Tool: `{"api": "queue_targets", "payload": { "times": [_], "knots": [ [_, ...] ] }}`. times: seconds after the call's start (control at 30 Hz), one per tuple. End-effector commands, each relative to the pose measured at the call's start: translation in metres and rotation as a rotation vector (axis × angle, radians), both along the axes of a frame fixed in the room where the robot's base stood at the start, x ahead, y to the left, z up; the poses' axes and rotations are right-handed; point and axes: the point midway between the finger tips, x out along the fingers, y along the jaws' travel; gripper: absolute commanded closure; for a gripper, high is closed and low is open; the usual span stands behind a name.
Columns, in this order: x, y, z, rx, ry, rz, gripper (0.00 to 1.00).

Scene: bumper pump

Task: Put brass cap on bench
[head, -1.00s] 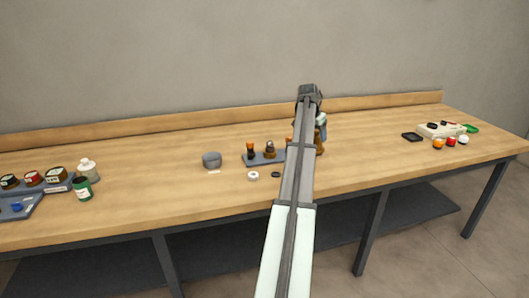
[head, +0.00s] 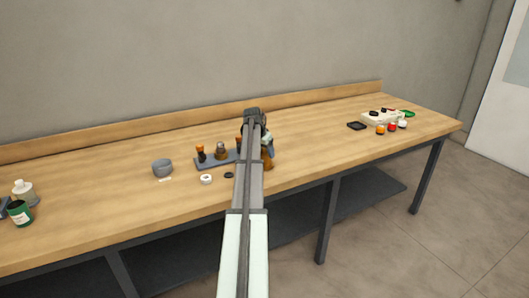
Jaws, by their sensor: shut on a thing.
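My gripper (head: 268,140) is right of the far end of my arm, low over the bench (head: 330,155), partly hidden by my arm. It is shut at the top of an amber-brown bottle-like thing (head: 268,161) that shows just below it. The brass cap cannot be made out; it appears to be hidden between my fingers. I cannot tell whether the cap is still seated on the brown thing or apart from it.
A grey rack (head: 208,164) with orange-topped and brownish pieces stands left of my arm. A grey pot (head: 162,168), a white ring (head: 206,180) and a black disc (head: 228,175) are near it. A pale box (head: 382,118) and coloured balls are at right. Bench between is clear.

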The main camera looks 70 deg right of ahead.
Motion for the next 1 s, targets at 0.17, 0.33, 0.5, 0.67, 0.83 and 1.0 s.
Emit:
{"api": "queue_targets", "payload": {
  "times": [0.17, 0.33, 0.5, 0.67, 0.83, 1.0],
  "knots": [
    [0.0, -0.0003, -0.002, -0.001, 0.0, 0.0, 0.8],
    [0.0, -0.0002, -0.0033, -0.001, 0.0, 0.0, 0.8],
    [0.0, 0.0, -0.0053, 0.0, 0.0, 0.0, 0.27],
    [0.0, -0.0001, -0.0052, 0.0, 0.0, 0.0, 0.11],
    [0.0, 0.0, -0.0051, 0.0, 0.0, 0.0, 0.1],
    [0.0, -0.0003, -0.0014, -0.001, 0.0, 0.0, 0.1]
  ]
}}
